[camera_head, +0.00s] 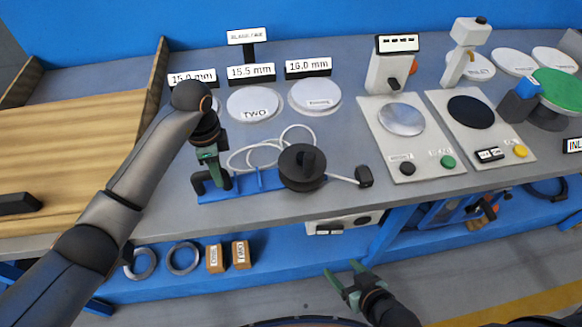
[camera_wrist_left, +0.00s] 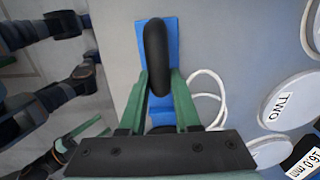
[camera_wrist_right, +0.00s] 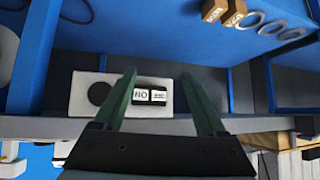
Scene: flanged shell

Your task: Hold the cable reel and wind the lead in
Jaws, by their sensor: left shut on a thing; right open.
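The cable reel has a blue base (camera_head: 245,188) on the grey bench, a black drum (camera_head: 302,166) at its right end and a black handle (camera_head: 200,184) at its left end. A white lead (camera_head: 262,146) lies in loose loops behind the base and ends in a black plug (camera_head: 364,175) right of the drum. My left gripper (camera_head: 213,172) is shut on the handle; the left wrist view shows the black handle (camera_wrist_left: 157,58) between its green fingers. My right gripper (camera_head: 352,283) is open and empty, low in front of the bench; it also shows in the right wrist view (camera_wrist_right: 165,95).
White discs (camera_head: 254,104) and size labels stand behind the reel. Two instrument panels (camera_head: 409,135) are to its right. A wooden board (camera_head: 70,150) lies at the left. The shelf below holds rings and small boxes (camera_head: 241,254). The bench's front edge is before my right gripper.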

